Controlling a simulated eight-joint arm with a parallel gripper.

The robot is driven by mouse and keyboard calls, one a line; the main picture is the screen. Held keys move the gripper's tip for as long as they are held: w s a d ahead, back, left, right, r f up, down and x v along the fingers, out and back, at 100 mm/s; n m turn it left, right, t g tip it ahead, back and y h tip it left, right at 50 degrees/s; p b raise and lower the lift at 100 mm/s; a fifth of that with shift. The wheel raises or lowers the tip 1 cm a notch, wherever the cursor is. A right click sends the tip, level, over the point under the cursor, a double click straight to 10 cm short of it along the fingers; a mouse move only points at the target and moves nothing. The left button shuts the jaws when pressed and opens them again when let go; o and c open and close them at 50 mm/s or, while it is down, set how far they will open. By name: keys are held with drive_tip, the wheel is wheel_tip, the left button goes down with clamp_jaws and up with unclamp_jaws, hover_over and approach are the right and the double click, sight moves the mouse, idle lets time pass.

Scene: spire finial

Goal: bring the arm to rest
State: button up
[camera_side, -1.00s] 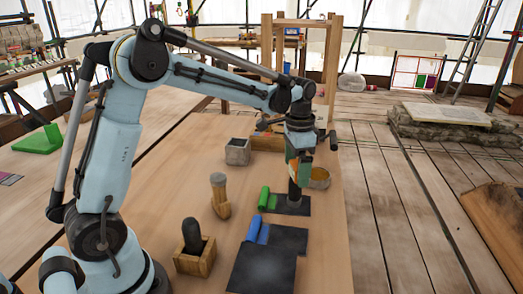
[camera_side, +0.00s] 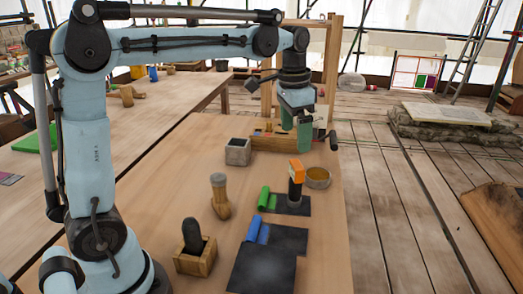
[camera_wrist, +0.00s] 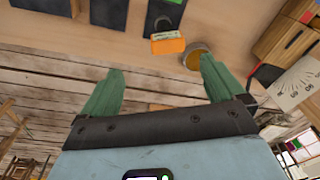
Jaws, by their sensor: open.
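My gripper (camera_side: 300,138) hangs in the air above the far part of the table, fingers pointing down. In the wrist view its two green fingers (camera_wrist: 160,82) are spread wide with nothing between them. A dark upright piece with an orange top (camera_side: 296,180) stands below and apart from the gripper. It stands on a dark mat with a green roll (camera_side: 264,198) at its left. The orange top also shows in the wrist view (camera_wrist: 168,46), beyond the fingertips.
A round brass-coloured dish (camera_side: 318,178) sits right of the orange-topped piece. A grey block (camera_side: 238,152), a wooden-handled tool (camera_side: 219,196), a wooden holder with a black handle (camera_side: 194,248) and a blue roll (camera_side: 254,229) are on the table. A wooden frame (camera_side: 332,65) rises behind.

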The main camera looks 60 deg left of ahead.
drive_tip(key=s+d+f+n+t, duration=0.1)
drive_tip(key=s+d+f+t, duration=0.1)
drive_tip(key=s, duration=0.4)
drive_tip(key=s+d+f+n+t, duration=0.2)
drive_tip(key=s+f+t, duration=0.1)
drive_tip(key=s, duration=0.3)
drive_tip(key=shift+s+f+n+t, duration=0.3)
drive_tip(key=shift+f, duration=0.3)
drive_tip(key=shift+o, duration=0.4)
drive_tip(key=shift+s+f, duration=0.3)
drive_tip(key=shift+f, duration=0.1)
drive_tip(key=s+a+r+m+t+h, duration=0.15)
drive_tip(key=a+r+m+h, duration=0.25)
drive_tip(key=a+r, duration=0.8)
drive_tip(key=x, duration=0.8)
drive_tip(key=shift+f+y, duration=0.3)
drive_tip(key=shift+f, duration=0.3)
drive_tip(key=shift+a, duration=0.15)
